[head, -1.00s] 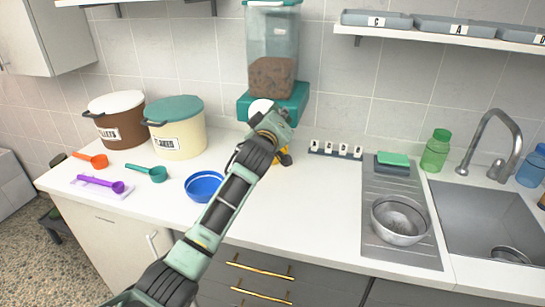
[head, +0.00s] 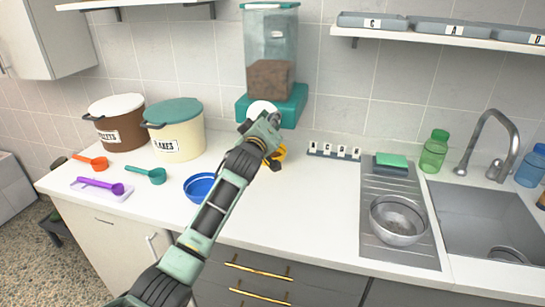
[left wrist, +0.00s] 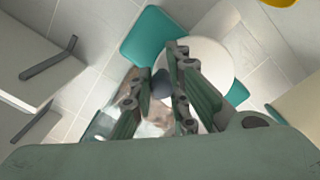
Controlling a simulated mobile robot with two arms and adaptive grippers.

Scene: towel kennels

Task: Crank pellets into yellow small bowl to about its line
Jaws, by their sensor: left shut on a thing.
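The pellet dispenser has a clear hopper (head: 270,45) part full of brown pellets, over a teal base (head: 297,106) at the back of the counter. A white crank disc (head: 262,108) is on its front; it also shows in the left wrist view (left wrist: 215,60). My left gripper (head: 274,121) is shut on the dark crank knob (left wrist: 161,86) at the disc. The yellow small bowl (head: 281,152) stands below the dispenser, mostly hidden behind my gripper. Its line and contents cannot be seen. My right gripper is not in view.
A blue bowl (head: 199,187) sits just left of my left arm. Lidded bins, brown (head: 122,130) and cream (head: 180,142), and several scoops are at left. A metal bowl (head: 397,220) stands on the drainboard beside the sink.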

